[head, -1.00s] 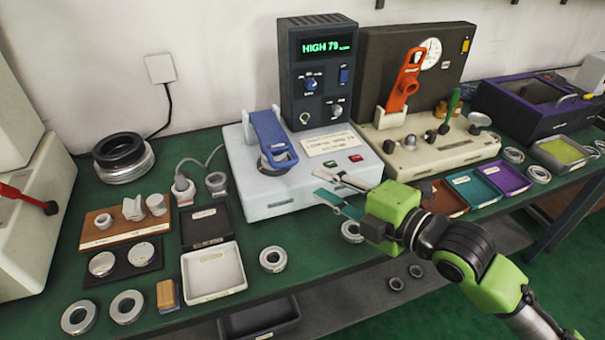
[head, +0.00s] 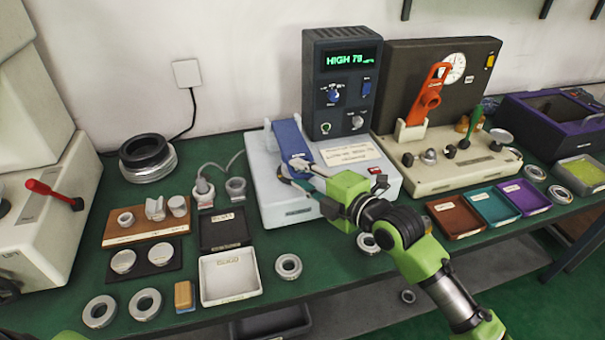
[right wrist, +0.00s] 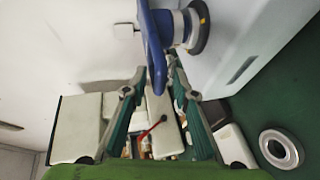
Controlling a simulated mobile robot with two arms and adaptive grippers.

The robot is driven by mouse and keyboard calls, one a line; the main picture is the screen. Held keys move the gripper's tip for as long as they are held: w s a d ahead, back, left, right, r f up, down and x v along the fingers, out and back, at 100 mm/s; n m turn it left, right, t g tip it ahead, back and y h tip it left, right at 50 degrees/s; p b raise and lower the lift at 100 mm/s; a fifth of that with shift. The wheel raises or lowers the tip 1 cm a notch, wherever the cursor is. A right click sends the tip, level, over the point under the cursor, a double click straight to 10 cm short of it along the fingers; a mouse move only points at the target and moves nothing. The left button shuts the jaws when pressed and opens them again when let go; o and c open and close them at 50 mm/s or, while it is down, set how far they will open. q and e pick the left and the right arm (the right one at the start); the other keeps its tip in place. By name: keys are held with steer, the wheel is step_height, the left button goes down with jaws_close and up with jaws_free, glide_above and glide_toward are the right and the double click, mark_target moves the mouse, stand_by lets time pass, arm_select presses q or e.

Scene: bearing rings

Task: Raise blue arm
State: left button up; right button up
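The blue arm (head: 289,140) is on the white-and-grey tester base, lowered and sloping toward the front. Its looped end also shows in the right wrist view (right wrist: 153,45). My right gripper (head: 287,172) is at the front end of the blue arm and partly hides it. In the right wrist view my right gripper (right wrist: 155,78) is open, with the end of the blue arm between or just in front of its fingertips; contact cannot be told. A round metal-and-black part (right wrist: 199,27) sits beside the arm. My left gripper is not in view.
The dark display box (head: 341,85) reading HIGH stands behind the base. The orange lever (head: 428,95) on a cream machine is to the right. Bearing rings (head: 288,266), a white tray (head: 231,277) and a dark tray (head: 222,229) lie at the front left.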

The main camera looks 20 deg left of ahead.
steer(key=shift+c, duration=0.2)
jaws_close()
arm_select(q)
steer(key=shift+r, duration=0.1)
